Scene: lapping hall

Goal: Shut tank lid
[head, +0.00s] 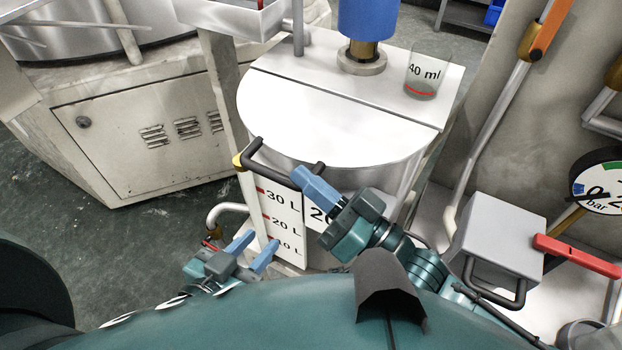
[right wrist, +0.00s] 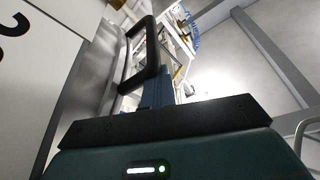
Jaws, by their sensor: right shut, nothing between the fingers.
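The tank lid (head: 330,125) is a white plate with a rounded front edge. It looks flat, about level with the fixed rear plate; whether it is fully seated I cannot tell. Its dark bar handle (head: 272,164) sticks out at the front and also shows in the right wrist view (right wrist: 151,45). The tank body (head: 345,180) below is partly hidden by my right arm. My right gripper (head: 304,176) is shut and empty, its fingertips close by the handle; contact is unclear. My left gripper (head: 252,247) is lower, open and empty, in front of the level scale.
A beaker (head: 427,77) marked 40 ml and a blue cylinder (head: 366,20) stand on the rear plate. A grey box (head: 500,240) with a red lever (head: 575,251) and a pressure gauge (head: 597,182) are at right. A white cabinet (head: 150,130) stands left; floor shows between.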

